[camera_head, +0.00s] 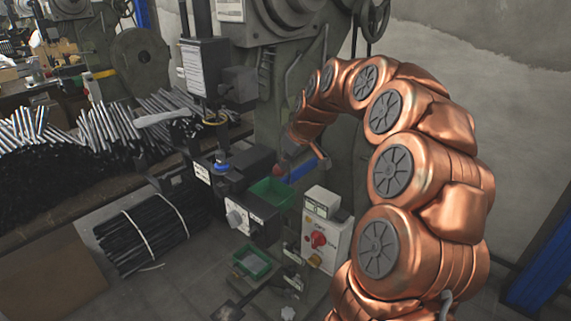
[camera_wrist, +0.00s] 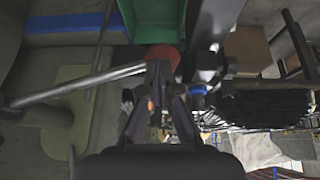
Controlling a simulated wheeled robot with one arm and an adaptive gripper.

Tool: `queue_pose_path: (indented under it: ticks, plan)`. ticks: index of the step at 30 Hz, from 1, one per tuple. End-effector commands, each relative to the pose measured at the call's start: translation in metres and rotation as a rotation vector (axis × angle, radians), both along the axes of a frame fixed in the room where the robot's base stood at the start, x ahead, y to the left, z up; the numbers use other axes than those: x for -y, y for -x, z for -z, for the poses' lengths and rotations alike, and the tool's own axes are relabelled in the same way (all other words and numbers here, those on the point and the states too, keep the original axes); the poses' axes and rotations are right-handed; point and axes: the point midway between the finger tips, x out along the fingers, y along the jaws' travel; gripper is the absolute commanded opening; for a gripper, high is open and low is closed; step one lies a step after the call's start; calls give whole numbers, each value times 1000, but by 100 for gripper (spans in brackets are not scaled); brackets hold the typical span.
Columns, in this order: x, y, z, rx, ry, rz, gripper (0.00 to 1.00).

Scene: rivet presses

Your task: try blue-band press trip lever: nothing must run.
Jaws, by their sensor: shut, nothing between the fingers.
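The blue-band press (camera_head: 271,110) is a grey-green machine, with its blue band (camera_head: 300,170) low on the body. The band also shows in the wrist view (camera_wrist: 75,25). The trip lever is a pale rod (camera_wrist: 85,85) ending in a red knob (camera_wrist: 162,55); the knob also shows in the head view (camera_head: 278,170). My gripper (camera_wrist: 157,72) is shut and empty, its fingertips right at the knob. I cannot tell whether they touch it. In the head view my arm hides most of the gripper.
A control box (camera_head: 326,235) with a red rotary switch (camera_head: 318,240) stands at the press. A green bin (camera_head: 272,193) sits beside the knob, another green tray (camera_head: 252,263) lower down. Bundled black rods (camera_head: 150,235) lie on the floor at left. A handwheel (camera_head: 375,18) is above.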

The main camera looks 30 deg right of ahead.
Motion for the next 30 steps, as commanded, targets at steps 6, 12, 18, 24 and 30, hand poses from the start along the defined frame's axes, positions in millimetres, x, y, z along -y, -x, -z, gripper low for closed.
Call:
queue_pose_path:
  ticks: [6, 12, 18, 24, 30]
  plan:
    - [1, 1, 8, -5, 16, -2, 0]
    - [1, 1, 10, -8, 14, -3, 0]
    - [1, 2, 11, -13, 14, -3, 0]
    - [1, 2, 13, -16, 13, -4, 0]
    - [0, 5, 6, -15, 13, -5, 0]
